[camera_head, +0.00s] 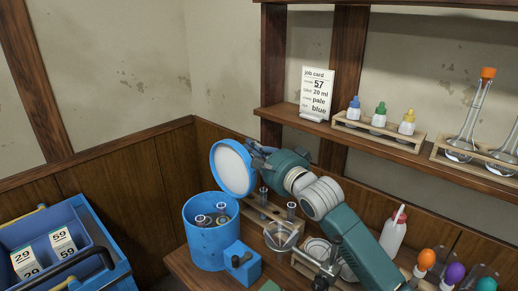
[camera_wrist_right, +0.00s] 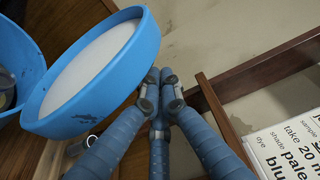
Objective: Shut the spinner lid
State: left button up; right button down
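The spinner (camera_head: 207,240) is a blue drum, open at the top, with capped tubes visible inside. Its round lid (camera_head: 232,168), blue-rimmed with a pale inner face, stands raised at the drum's back right. The lid (camera_wrist_right: 90,75) fills the upper left of the right wrist view, with part of the drum (camera_wrist_right: 22,55) beyond it. My right gripper (camera_head: 258,150) is at the lid's right edge in the head view. In the wrist view its fingertips (camera_wrist_right: 160,90) are drawn together beside the lid's rim, with nothing seen between them. Whether they touch the rim is unclear. My left gripper is out of view.
A wooden rack (camera_head: 255,212) with tubes and a glass beaker (camera_head: 281,236) stand right of the spinner. A shelf above holds a job card (camera_head: 315,93), dropper bottles (camera_head: 379,115) and flasks (camera_head: 466,130). A blue crate (camera_head: 95,235) is at left. A white bottle (camera_head: 392,235) stands right of my arm.

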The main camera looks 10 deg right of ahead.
jog(key=shift+w+f, duration=0.15)
jog(key=shift+s+a+r+n+p, duration=0.3)
jog(key=shift+s+a+r+n, duration=0.1)
jog(key=shift+s+a+n, duration=0.35)
jog(key=shift+w, duration=0.15)
